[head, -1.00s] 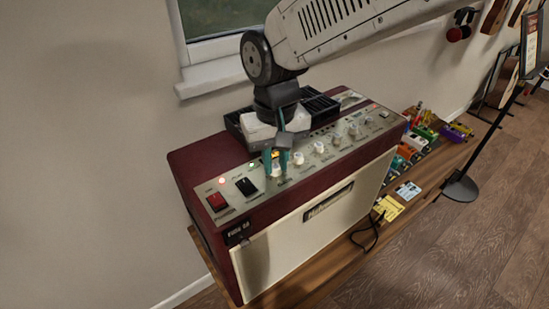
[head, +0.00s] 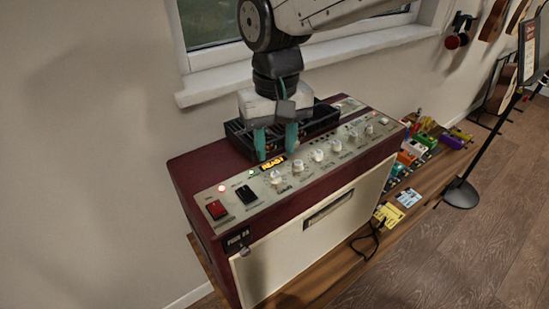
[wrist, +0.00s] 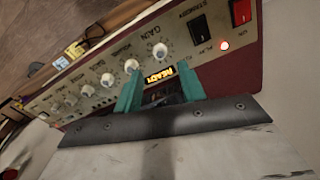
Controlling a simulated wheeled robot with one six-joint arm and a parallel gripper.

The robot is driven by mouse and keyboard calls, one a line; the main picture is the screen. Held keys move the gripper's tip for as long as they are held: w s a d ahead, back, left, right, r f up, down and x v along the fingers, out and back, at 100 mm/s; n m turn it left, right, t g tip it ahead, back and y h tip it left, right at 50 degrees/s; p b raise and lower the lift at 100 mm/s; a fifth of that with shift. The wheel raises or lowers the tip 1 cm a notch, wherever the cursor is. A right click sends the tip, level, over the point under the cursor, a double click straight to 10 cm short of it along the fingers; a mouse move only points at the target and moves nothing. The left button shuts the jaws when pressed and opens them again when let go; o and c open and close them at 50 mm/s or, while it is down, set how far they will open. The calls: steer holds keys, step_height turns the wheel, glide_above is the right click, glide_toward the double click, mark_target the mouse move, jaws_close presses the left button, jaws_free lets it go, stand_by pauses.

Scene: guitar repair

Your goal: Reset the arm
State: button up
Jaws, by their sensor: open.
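My gripper (head: 276,145) hangs above the top of the red amplifier (head: 195,166), its two teal fingers apart and nothing between them. In the wrist view the open fingers (wrist: 160,90) frame a small lit display (wrist: 159,73) that reads READY. The display also shows in the head view (head: 272,163), just below the fingers. The white gain knob (head: 276,178) is on the panel in front of the gripper, clear of it; it also shows in the wrist view (wrist: 160,50). A red switch (head: 216,209) and a black switch (head: 247,194) sit at the panel's left.
A black tray (head: 322,121) lies on the amplifier behind the gripper. The window sill (head: 215,88) is close behind the arm. Colourful pedals (head: 413,149) stand right of the amplifier on the wooden bench (head: 320,288). A stand (head: 460,193) is on the floor at right.

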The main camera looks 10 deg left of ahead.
steer(key=shift+r, duration=1)
steer(key=shift+d+f, duration=0.1)
steer(key=shift+n+g+h, duration=0.3)
steer(key=shift+n, duration=0.1)
steer(key=d, duration=0.1)
steer(key=s+d+f, duration=0.1)
steer(key=d, duration=0.1)
steer(key=s+d, duration=0.1)
steer(key=shift+s+d+f, duration=0.1)
steer(key=shift+d+f, duration=0.1)
steer(key=shift+f, duration=0.05)
steer(key=s+d+m, duration=0.2)
steer(key=s+d, duration=0.1)
steer(key=d, duration=0.7)
steer(key=s+d+m+t, duration=0.1)
steer(key=s+d+m, duration=0.2)
steer(key=d, duration=0.8)
steer(key=s+d+r+m+t, duration=0.1)
steer(key=s+d, duration=0.4)
steer(key=d, duration=0.6)
steer(key=shift+s+d+m, duration=0.15)
steer(key=shift+m, duration=0.65)
